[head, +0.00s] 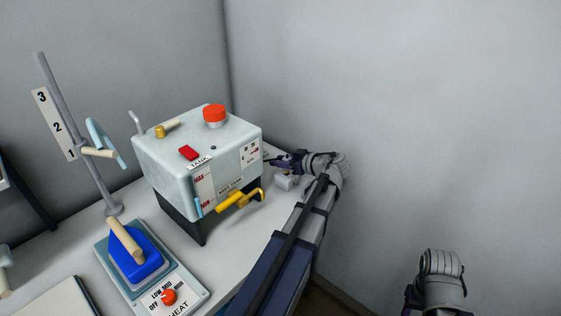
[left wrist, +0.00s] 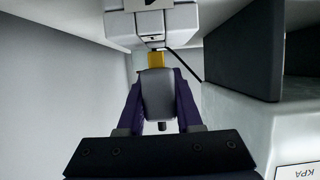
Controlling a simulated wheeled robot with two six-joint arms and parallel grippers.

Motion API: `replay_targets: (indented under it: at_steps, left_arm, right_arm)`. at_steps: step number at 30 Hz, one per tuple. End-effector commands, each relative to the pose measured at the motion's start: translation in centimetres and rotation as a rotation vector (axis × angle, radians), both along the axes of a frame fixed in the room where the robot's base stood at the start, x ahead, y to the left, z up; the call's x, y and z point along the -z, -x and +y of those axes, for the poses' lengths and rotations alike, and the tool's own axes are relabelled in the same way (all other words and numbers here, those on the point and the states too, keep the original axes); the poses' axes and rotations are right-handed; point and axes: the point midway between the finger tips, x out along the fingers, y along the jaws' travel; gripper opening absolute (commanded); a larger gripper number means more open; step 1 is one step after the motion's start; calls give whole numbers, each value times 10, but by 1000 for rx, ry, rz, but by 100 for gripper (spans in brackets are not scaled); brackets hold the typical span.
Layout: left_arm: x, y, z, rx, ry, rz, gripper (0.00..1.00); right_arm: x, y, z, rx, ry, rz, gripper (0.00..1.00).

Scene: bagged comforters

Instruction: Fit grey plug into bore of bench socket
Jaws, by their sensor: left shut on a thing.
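In the left wrist view, the grey plug (left wrist: 158,95) sits between the two purple fingers of my left gripper (head: 284,161), which is shut on it. A yellow piece (left wrist: 156,61) shows at the plug's far end, in line with a white block (left wrist: 165,24) that looks like the bench socket. I cannot tell whether plug and block touch, and no bore opening is visible. In the head view, my left gripper is beside the tank's right side, above a small pale block (head: 284,183). The plug is too small to make out there. My right gripper's jaws are not clearly visible at the lower right.
The pale tank (head: 199,150) with a red knob (head: 214,114) and yellow handle (head: 238,199) stands left of my left gripper. A blue iron (head: 136,260) on a heat base and a numbered pole (head: 78,130) are farther left. Walls close in behind and to the right.

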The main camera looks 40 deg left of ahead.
Motion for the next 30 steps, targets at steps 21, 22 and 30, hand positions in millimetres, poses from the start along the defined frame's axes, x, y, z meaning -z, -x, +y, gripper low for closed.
replay_targets:
  at_steps: [21, 22, 30]
  left_arm:
    - [6, 0, 0, 0, 0, 0, 0]
    - [6, 0, 0, 0, 0, 0, 0]
    - [0, 0, 0, 0, 0, 0, 0]
  right_arm:
    - [6, 0, 0, 0, 0, 0, 50]
    - [6, 0, 0, 0, 0, 0, 50]
    - [0, 0, 0, 0, 0, 0, 50]
